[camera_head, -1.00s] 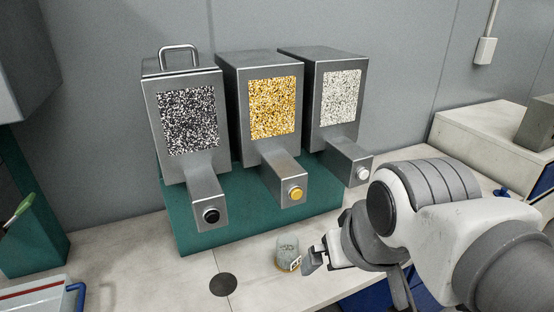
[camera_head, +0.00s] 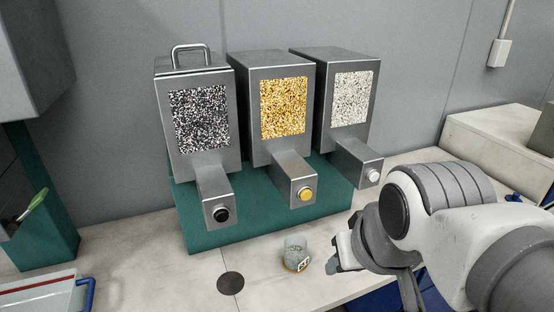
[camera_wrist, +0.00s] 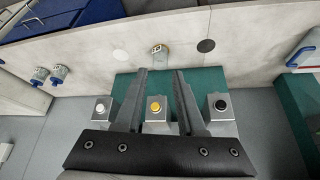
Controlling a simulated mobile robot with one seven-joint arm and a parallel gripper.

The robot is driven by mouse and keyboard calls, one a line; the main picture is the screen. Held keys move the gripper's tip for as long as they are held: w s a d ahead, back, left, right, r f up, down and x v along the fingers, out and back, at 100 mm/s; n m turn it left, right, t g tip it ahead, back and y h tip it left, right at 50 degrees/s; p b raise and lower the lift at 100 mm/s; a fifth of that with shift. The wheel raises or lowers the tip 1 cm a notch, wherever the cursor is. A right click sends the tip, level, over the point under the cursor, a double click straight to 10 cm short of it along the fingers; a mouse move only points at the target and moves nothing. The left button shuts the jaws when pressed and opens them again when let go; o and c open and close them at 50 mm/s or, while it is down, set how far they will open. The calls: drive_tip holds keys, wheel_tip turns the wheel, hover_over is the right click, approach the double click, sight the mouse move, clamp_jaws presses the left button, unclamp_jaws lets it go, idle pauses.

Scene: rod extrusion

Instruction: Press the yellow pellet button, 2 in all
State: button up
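The yellow pellet button (camera_head: 306,194) is a round knob on the front of the middle dispenser's spout (camera_head: 290,175). It also shows in the wrist view (camera_wrist: 155,107), between my two fingers in the picture. A small clear jar (camera_head: 295,250) with a label stands on the counter below the yellow spout; its bottom looks yellowish, but its contents are too small to tell. The jar also shows in the wrist view (camera_wrist: 159,55), beyond my fingertips. My gripper (camera_head: 338,258) is right of the jar, apart from it and from the button. Its fingers (camera_wrist: 160,73) are spread with nothing held.
A black button (camera_head: 221,214) is on the left dispenser and a white button (camera_head: 374,176) on the right one. The dispensers stand on a green base (camera_head: 255,222). A dark disc (camera_head: 231,283) lies flat on the counter. Free counter (camera_head: 135,250) lies to the left.

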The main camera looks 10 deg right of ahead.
clamp_jaws()
idle(1.2)
